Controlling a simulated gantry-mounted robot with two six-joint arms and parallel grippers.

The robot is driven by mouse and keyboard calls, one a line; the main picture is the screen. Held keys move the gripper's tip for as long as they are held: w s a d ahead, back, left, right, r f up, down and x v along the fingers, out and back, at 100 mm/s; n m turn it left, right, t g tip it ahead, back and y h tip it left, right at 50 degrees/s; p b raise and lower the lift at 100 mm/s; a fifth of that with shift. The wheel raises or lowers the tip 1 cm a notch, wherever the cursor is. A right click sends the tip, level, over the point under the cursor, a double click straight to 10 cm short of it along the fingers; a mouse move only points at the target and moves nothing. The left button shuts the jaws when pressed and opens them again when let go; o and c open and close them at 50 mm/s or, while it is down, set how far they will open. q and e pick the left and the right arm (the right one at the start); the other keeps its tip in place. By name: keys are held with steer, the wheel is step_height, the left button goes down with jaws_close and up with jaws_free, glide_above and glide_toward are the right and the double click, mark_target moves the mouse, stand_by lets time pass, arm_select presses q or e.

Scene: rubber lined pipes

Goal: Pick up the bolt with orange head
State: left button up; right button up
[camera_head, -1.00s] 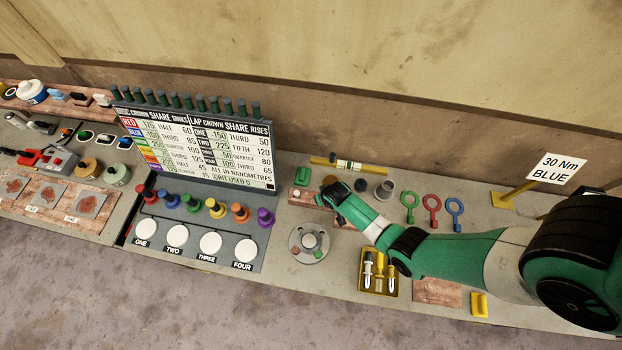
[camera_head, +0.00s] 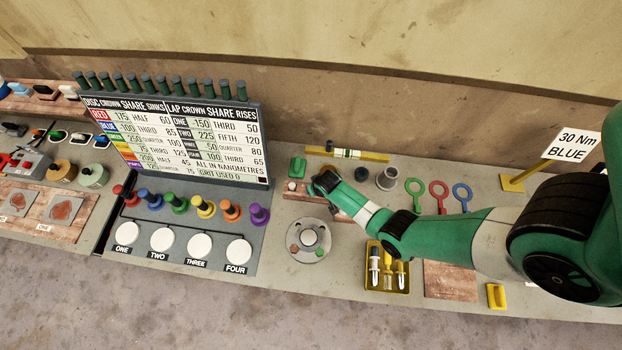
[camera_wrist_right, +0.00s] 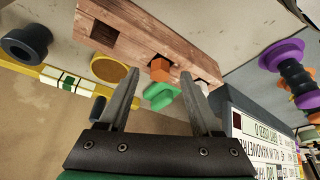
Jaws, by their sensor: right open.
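My right gripper (camera_head: 318,184) is over the wooden block (camera_head: 348,216) in the head view. In the right wrist view the gripper (camera_wrist_right: 159,76) is open, its two fingers apart with nothing held. A small orange piece (camera_wrist_right: 160,69), which looks like a bolt head, sits at the wooden block (camera_wrist_right: 118,40) in line with the gap between the fingertips. The gripper and arm hide it in the head view. An orange-topped peg (camera_head: 230,209) also stands in the coloured row before the board. My left gripper is not in view.
A green piece (camera_wrist_right: 160,95) shows just past the orange one. A spirit level (camera_head: 347,154), a grey cup (camera_head: 387,178) and coloured rings (camera_head: 438,192) are near the arm. The score board (camera_head: 185,135) stands to the left. A yellow tray (camera_head: 387,268) lies in front.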

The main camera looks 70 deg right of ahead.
steer(key=shift+x, duration=0.85)
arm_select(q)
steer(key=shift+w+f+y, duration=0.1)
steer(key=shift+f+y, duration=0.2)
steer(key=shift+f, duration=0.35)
arm_select(e)
steer(key=shift+s+r, duration=0.1)
steer(key=shift+r, duration=0.05)
steer(key=shift+a, duration=0.1)
steer(key=shift+c, duration=0.2)
jaws_close()
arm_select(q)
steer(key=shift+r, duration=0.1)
arm_select(e)
steer(key=shift+r, duration=0.1)
arm_select(q)
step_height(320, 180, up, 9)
steer(key=p, duration=0.9)
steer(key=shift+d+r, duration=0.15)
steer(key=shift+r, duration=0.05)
arm_select(e)
step_height(320, 180, up, 10)
